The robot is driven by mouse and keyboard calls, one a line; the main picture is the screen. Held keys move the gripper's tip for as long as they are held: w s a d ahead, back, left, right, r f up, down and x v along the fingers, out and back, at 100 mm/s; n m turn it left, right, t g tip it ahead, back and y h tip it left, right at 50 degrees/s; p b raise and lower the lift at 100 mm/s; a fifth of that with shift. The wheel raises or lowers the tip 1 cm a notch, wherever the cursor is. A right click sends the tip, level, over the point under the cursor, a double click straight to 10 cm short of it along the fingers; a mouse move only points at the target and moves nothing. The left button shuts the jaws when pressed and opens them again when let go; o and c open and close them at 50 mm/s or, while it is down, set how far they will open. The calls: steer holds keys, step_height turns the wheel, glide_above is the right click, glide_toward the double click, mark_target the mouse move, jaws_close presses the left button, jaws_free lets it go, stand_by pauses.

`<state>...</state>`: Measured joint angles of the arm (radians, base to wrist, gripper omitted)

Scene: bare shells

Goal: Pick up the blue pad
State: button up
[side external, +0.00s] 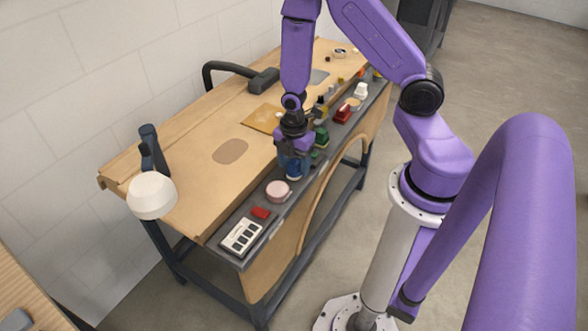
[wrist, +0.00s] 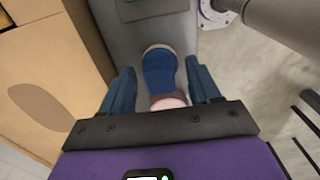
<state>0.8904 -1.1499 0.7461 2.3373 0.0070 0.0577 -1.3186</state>
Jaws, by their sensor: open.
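The blue pad (wrist: 160,72) is a rounded blue piece with a pale lower edge, lying on the grey strip along the bench front. In the side view a dark blue piece (side external: 294,173) shows just below my gripper (side external: 294,160). In the wrist view my gripper (wrist: 160,80) is open, with one blue finger on each side of the pad and a gap on both sides. I cannot tell the remaining height between fingertips and pad.
A pink round item (side external: 278,190) sits close to the pad, in front of it. A red block (side external: 261,213) and a white panel (side external: 241,236) lie nearer. Green pieces (side external: 321,137) stand just behind my gripper. The wooden bench top (side external: 190,150) is mostly clear; a lamp (side external: 152,195) stands at left.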

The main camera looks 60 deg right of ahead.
mark_target(294, 162)
steer(key=c, duration=1)
steer(key=shift+c, duration=0.2)
steer(key=shift+r, duration=5)
steer(key=shift+o, duration=0.5)
